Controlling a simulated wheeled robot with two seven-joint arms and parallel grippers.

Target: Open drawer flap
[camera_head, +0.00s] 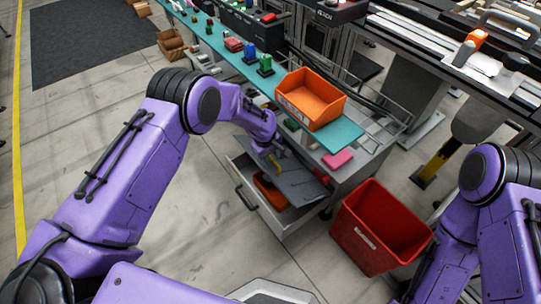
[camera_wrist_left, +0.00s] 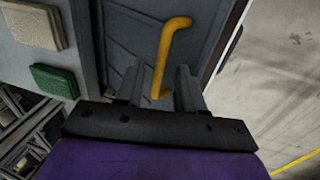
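The drawer (camera_head: 262,205) at the front of the workbench is pulled out. A dark grey flap (camera_head: 303,188) covers part of its top, and an orange object (camera_head: 270,191) shows inside beside it. A yellow handle (camera_wrist_left: 166,50) is fixed on the flap (camera_wrist_left: 200,28). My left gripper (camera_wrist_left: 158,70) is over the flap, with its two fingers apart on either side of the handle's lower part. I cannot tell whether either finger touches the handle. In the head view, my left gripper (camera_head: 276,158) partly hides the handle. My right gripper is out of view; only its purple arm shows at right.
A red bin (camera_head: 378,235) stands on the floor right of the drawer. The floor left and in front of the drawer is clear.

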